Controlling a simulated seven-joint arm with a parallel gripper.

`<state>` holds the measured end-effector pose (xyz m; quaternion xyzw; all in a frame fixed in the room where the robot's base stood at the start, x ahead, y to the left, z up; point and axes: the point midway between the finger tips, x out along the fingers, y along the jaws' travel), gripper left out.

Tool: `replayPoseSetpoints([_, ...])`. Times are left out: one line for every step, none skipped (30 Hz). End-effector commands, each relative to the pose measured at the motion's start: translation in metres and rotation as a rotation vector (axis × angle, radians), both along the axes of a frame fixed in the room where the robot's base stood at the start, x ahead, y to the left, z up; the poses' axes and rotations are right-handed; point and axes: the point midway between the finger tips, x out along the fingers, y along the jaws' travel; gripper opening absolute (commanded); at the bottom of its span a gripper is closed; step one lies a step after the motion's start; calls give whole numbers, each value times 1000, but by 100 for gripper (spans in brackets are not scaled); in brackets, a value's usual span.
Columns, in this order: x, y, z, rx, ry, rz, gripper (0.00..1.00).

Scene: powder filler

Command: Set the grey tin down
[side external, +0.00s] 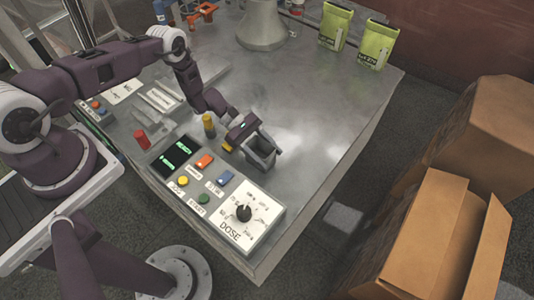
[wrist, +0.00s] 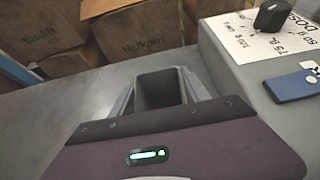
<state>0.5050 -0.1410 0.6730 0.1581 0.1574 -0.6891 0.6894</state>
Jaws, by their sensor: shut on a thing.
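The grey tin (side external: 262,152) is an open-topped, dark grey box near the front of the metal worktop (side external: 330,110), just behind the control panel. My gripper (side external: 246,142) is shut on it from the left side. In the wrist view the tin (wrist: 158,90) sits between my fingers (wrist: 158,92), its open top showing and its inside looking empty. The gripper body hides its near part. I cannot tell whether its base touches the worktop.
The control panel has a dose dial (side external: 244,213), a blue switch (side external: 225,177) and an orange button (side external: 205,161). A red post (side external: 141,139) and a yellow-topped post (side external: 208,125) stand left. Green bags (side external: 376,44) stand at the back. Worktop right of the tin is clear.

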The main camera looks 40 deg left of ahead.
Motion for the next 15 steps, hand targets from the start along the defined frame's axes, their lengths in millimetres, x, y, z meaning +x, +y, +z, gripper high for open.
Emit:
replayPoseSetpoints([0,0,0,0,0,0,13])
replayPoseSetpoints([0,0,-1,0,0,0,13])
replayPoseSetpoints([0,0,-2,0,0,1,13])
replayPoseSetpoints([0,0,-3,0,-1,0,13])
replayPoseSetpoints([0,0,-4,0,0,1,13])
replayPoseSetpoints([0,0,-5,0,0,0,56])
replayPoseSetpoints([0,0,-4,0,0,0,62])
replayPoseSetpoints([0,0,-4,0,0,0,68])
replayPoseSetpoints([0,0,-4,0,0,0,76])
replayPoseSetpoints([0,0,-4,0,0,0,76])
replayPoseSetpoints([0,0,-4,0,0,0,76])
replayPoseSetpoints([0,0,-4,0,0,0,76])
replayPoseSetpoints([0,0,-4,0,0,0,76])
replayPoseSetpoints([0,0,-4,0,0,0,76])
replayPoseSetpoints([0,0,-4,0,0,0,76])
